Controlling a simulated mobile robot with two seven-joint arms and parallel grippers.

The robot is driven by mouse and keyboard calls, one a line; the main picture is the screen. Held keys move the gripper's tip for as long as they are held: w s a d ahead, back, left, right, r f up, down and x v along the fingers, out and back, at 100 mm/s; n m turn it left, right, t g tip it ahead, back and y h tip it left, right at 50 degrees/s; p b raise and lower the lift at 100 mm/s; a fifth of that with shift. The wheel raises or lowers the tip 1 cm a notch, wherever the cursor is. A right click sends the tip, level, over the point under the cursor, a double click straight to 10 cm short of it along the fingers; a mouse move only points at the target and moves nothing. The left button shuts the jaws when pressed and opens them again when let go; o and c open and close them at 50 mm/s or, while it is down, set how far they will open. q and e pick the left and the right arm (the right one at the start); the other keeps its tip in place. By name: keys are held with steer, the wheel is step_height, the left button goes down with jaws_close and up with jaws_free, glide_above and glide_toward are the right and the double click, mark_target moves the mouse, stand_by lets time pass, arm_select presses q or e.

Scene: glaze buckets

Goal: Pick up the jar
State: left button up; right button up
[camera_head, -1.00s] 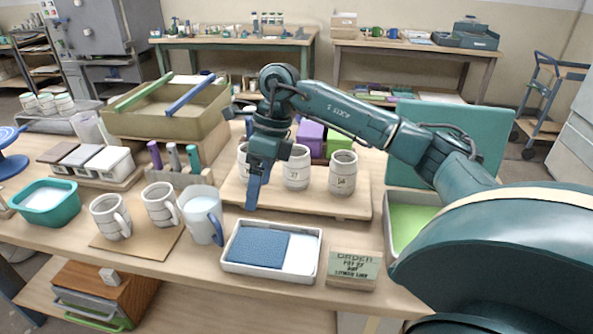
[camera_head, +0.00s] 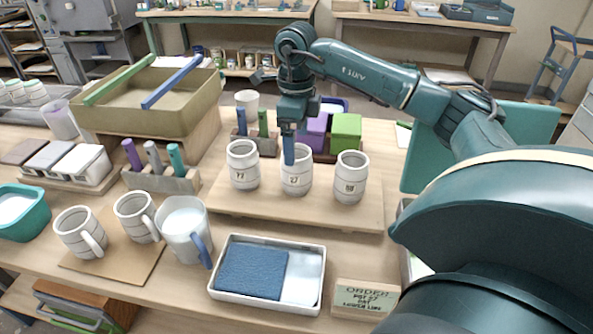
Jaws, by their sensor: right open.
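Three white ringed jars stand upright in a row on a wooden board (camera_head: 330,219): a left jar (camera_head: 243,170), a middle jar (camera_head: 296,183) marked 27, and a right jar (camera_head: 350,182). My right gripper (camera_head: 289,155) points down at the middle jar and is open. One blue finger overlaps that jar's rim; I cannot tell whether it is inside the mouth or in front. The other finger is hidden. An order card (camera_head: 364,297) at the front seems to read pot 27. My left gripper is out of view.
Purple (camera_head: 314,132) and green blocks (camera_head: 346,133) stand close behind the jars. A white tray with a blue pad (camera_head: 252,272) lies in front. A pitcher (camera_head: 184,228) and two mugs stand at left. My right forearm spans the right side.

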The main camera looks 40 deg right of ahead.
mark_target(296, 167)
step_height(296, 167, down, 8)
steer(key=shift+s+a+r+p, duration=0.1)
steer(key=shift+s+p, duration=0.05)
steer(key=shift+p, duration=0.15)
steer(key=c, duration=1.3)
